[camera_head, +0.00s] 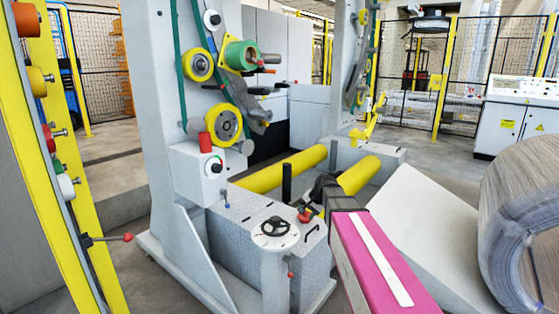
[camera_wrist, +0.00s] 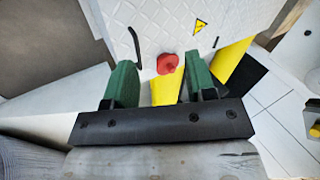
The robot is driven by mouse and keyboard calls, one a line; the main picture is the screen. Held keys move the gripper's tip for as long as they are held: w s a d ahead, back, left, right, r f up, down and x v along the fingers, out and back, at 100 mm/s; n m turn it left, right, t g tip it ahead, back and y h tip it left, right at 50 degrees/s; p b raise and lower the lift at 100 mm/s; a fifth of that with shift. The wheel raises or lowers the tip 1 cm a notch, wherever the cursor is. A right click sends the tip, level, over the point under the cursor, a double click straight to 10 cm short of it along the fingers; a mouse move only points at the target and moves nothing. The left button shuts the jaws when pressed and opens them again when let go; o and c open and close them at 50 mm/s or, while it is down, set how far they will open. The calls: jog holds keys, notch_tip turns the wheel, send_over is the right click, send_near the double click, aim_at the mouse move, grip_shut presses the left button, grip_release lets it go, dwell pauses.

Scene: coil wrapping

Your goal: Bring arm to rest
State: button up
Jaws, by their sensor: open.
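My gripper (camera_wrist: 160,80) shows its two green fingers wide apart in the wrist view, with nothing held between them. The fingers are hard to make out there. I cannot tell whether the gripper touches the machine.
Two yellow rollers (camera_head: 285,170) lie across the machine. A sloped white panel (camera_head: 430,230) and a large grey coil (camera_head: 520,210) are at right. A yellow post with spools (camera_head: 60,140) is at left. A control desk (camera_head: 515,115) stands behind.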

jog(key=s+d+f+n+g+h, duration=0.2)
jog(key=s+f, duration=0.4)
jog(key=s, duration=0.5)
jog(key=s+d+f+n+g+h, duration=0.2)
jog(key=s+d+f, duration=0.3)
jog(key=s, duration=0.6)
notch_tip(320, 180, down, 3)
jog(key=shift+d+r+n, duration=0.2)
jog(key=shift+d+n, duration=0.05)
jog(key=shift+n, duration=0.55)
